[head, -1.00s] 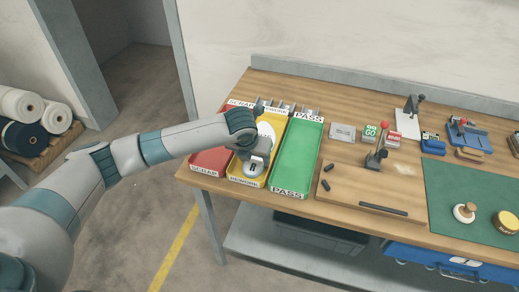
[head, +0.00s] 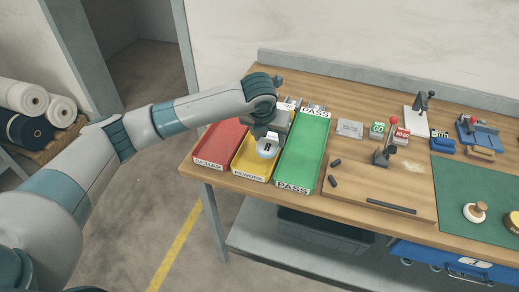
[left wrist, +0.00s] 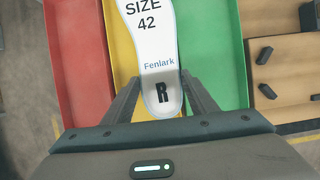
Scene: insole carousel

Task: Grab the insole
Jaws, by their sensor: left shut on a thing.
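The white insole (left wrist: 151,45) shows in the left wrist view, printed "SIZE 42", "Fenlark" and "R". Its heel end lies between the two fingers of my left gripper (left wrist: 160,95), which is shut on it. In the head view the heel of the insole (head: 268,148) shows below my left gripper (head: 270,134), over the yellow REWORK tray (head: 243,166). The rest of the insole is hidden behind the gripper and arm there. My right gripper is not in view.
The red SCRAP tray (head: 213,149) is left of the yellow tray, and the green PASS tray (head: 304,150) is right of it. Farther right are a wooden board (head: 360,190) with a clamp (head: 384,155) and a green mat (head: 470,185).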

